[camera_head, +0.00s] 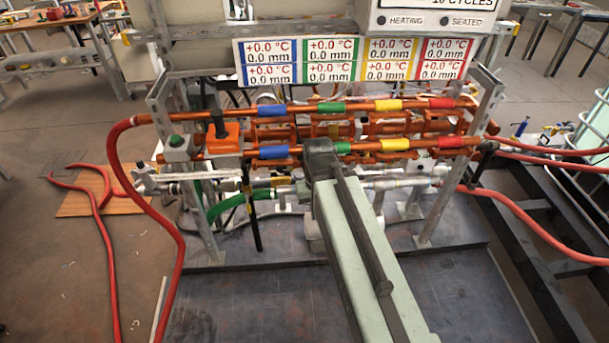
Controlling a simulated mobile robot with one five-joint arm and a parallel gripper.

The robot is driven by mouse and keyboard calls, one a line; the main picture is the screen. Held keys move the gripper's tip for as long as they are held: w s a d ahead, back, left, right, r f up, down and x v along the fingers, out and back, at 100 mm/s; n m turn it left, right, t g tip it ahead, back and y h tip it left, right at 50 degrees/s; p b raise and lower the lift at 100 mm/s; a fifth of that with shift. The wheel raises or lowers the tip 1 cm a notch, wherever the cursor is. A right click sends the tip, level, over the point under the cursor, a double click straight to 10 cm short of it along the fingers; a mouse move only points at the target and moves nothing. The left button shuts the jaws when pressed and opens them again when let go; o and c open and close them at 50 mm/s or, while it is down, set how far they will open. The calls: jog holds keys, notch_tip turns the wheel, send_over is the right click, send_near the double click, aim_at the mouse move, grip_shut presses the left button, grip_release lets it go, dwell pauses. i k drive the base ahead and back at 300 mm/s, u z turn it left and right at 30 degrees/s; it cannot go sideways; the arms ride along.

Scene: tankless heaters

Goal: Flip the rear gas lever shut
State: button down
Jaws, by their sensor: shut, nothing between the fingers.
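My pale green arm (365,262) reaches from the bottom edge up to the middle of the pipe rack. It ends in a dark grey block (320,158) in front of the lower copper pipe. I cannot make out gripper fingers; they do not show beyond or beside this block. No rear gas lever can be picked out with certainty. A small yellow part (284,182) shows among the lower fittings, left of my arm, but is too small to identify. An orange box (220,140) with a black upright part stands at the rack's left. My arm hides part of the lower pipes.
Two copper pipes carry blue, green, yellow and red bands. A readout panel (352,60) hangs above them. Red hoses (172,262) run at both sides, and a green hose (232,203) lies low left. A dark frame (540,250) stands at right.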

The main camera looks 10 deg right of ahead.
aim_at(246, 195)
jog(key=u, duration=1.85)
jog(key=i, duration=0.35)
jog(key=u, duration=0.3)
